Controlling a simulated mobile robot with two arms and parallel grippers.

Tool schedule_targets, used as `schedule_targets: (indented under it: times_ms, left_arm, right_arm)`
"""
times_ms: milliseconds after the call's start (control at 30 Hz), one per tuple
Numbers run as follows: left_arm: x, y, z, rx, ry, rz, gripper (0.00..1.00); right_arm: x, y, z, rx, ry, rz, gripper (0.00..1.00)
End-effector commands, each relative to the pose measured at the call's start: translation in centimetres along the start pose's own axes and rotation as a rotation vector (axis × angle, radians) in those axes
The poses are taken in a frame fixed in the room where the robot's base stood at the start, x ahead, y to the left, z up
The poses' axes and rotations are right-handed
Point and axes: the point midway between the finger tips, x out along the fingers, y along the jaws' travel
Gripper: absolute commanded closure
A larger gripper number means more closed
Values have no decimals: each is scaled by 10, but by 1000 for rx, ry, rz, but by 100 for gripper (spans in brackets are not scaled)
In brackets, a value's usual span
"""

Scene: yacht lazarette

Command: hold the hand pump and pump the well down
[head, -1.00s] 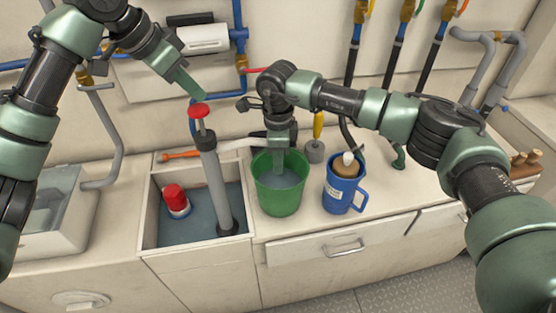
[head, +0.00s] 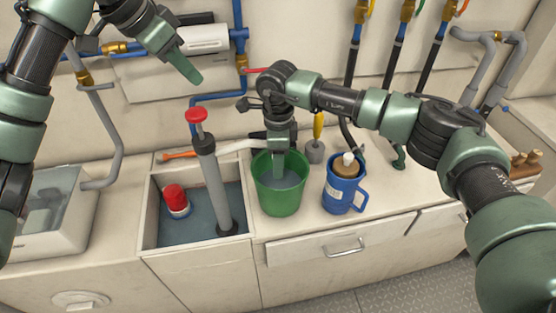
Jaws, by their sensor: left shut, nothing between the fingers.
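The hand pump (head: 214,180) stands in the well, slightly tilted, with its red handle (head: 196,115) raised above the grey barrel. The open-topped well (head: 149,205) holds dark water, and the pump's foot is in it. A pale spout (head: 240,146) runs from the pump top toward the green bucket (head: 281,197), which has water in it. My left gripper (head: 198,79) is shut and empty, above the red handle and apart from it. My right gripper (head: 279,172) points down at the bucket's back; whether its fingers grip the spout end or the rim is hidden.
A red-capped float-like thing (head: 176,201) sits in the well. A blue jug (head: 342,192) stands right of the bucket. A grey-based yellow-handled tool (head: 316,151) is behind it. Pipes and hoses line the back wall. An orange-handled tool (head: 181,155) lies behind the well.

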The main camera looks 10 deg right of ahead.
Motion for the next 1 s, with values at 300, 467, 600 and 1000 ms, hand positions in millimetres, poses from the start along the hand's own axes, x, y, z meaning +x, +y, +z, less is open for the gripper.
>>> schedule_targets:
  times_ms: [300, 467, 600, 1000]
  left_arm:
    - [0, 0, 0, 0, 0, 0, 100]
    - [0, 0, 0, 0, 0, 0, 100]
    - [0, 0, 0, 0, 0, 0, 100]
    - [0, 0, 0, 0, 0, 0, 100]
  right_arm:
    - [-20, -1, 0, -1, -1, -3, 56]
    - [-55, -2, 0, 0, -2, -4, 56]
    - [-84, -1, 0, 0, -1, -3, 56]
    - [-120, 0, 0, 0, 0, 1, 56]
